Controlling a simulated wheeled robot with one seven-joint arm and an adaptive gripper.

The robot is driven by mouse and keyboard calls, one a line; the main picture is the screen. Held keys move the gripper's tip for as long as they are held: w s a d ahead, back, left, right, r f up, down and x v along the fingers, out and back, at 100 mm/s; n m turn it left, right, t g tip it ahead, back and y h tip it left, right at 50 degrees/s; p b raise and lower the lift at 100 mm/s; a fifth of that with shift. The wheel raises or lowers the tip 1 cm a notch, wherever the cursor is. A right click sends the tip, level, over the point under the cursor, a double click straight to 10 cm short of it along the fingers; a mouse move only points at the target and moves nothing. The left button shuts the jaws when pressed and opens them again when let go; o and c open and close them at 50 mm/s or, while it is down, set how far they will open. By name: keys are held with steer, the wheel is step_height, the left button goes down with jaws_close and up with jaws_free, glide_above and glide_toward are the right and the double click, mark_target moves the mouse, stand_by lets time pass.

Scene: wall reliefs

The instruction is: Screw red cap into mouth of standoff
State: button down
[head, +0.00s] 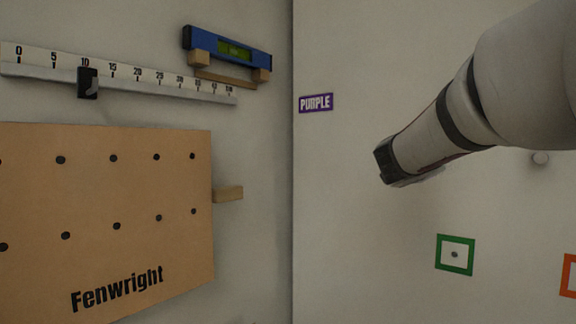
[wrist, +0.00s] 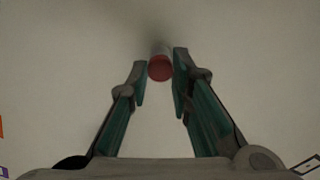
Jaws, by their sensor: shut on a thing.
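In the wrist view my gripper (wrist: 160,68) has its two fingertips close together around the red cap (wrist: 160,69). The cap's round red face is turned toward the camera. A short pale grey piece shows just beyond the cap. I cannot tell whether it is the cap's far part or the standoff. In the head view my arm reaches in from the upper right, and the gripper and cap are hidden.
A Fenwright pegboard (head: 140,215), a ruler rail (head: 150,88) with a black slider and a blue level (head: 228,50) are on the left wall. The right wall carries a PURPLE label (head: 316,103), a green square (head: 455,255) and an orange frame (head: 568,276).

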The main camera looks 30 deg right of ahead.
steer(key=shift+m+b, duration=0.4)
steer(key=shift+m, duration=0.6)
steer(key=m+b, duration=0.3)
steer(key=m, duration=0.2)
steer(key=shift+b, duration=0.35)
steer(key=c, duration=1.7)
jaws_free()
